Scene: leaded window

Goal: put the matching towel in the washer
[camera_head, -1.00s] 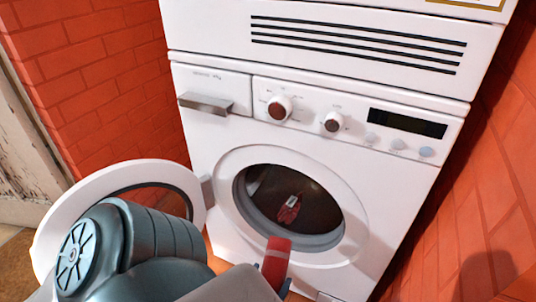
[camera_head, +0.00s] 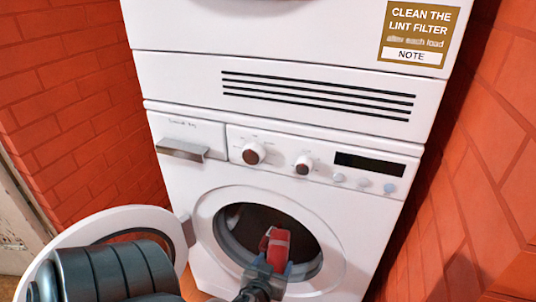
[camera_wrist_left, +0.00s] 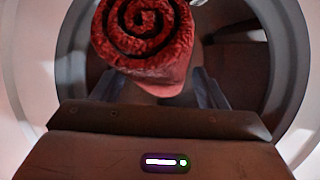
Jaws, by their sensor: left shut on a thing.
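The washer (camera_head: 350,222) is white, and its round door (camera_head: 152,214) hangs open to the left. My left gripper (camera_head: 273,266) is shut on a rolled red towel (camera_head: 276,242) with a paler band, in front of or just inside the round drum opening. How deep it is, I cannot tell. In the left wrist view the red towel (camera_wrist_left: 172,55) shows a dark spiral end, with the gripper fingers (camera_wrist_left: 158,88) on either side and the opening's rim (camera_wrist_left: 285,75) around it. My right gripper is not in view.
A second white machine (camera_head: 180,75) with a dark vent grille stands on top of the washer. A control panel with two knobs (camera_head: 254,153) sits above the opening. Red brick walls (camera_head: 60,110) close in on both sides.

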